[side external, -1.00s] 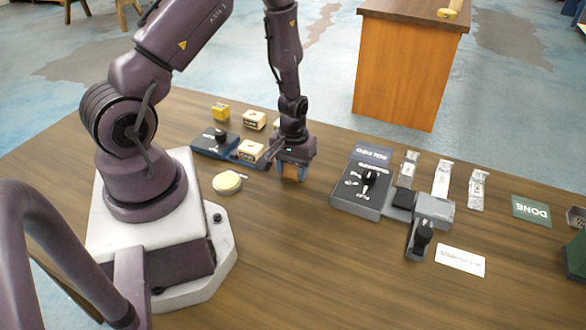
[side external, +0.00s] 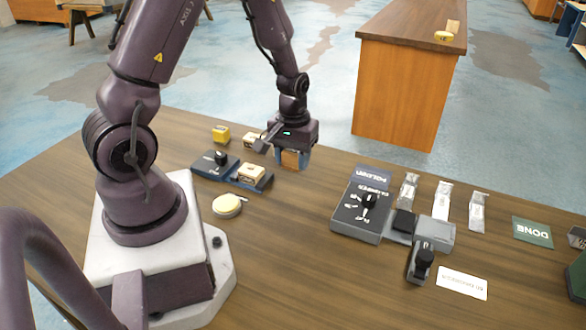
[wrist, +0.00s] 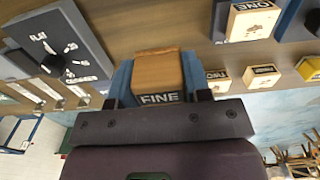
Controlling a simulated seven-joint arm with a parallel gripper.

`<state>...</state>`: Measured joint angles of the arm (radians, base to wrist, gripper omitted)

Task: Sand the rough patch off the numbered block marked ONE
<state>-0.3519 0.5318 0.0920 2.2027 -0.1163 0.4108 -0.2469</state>
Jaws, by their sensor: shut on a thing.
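My gripper (side external: 293,152) is shut on a wooden block labelled FINE (wrist: 158,72), which also shows below the jaws in the side view (side external: 291,160). It holds the block above the table, behind and right of the blue tray. A cream block with dark markings (side external: 250,173) sits in the blue holder (side external: 267,182); it also shows in the wrist view (wrist: 250,20). Another cream block (side external: 251,140) stands behind it, partly hidden by my gripper. More cream blocks (wrist: 262,75) show in the wrist view.
A grey dial panel (side external: 362,208) with a black knob stands right of centre, beside a grey fixture (side external: 434,234). Several silver packets (side external: 441,200), a green DONE mat (side external: 532,231) and a white card (side external: 461,283) lie further right. A round cream disc (side external: 227,205) lies near my base.

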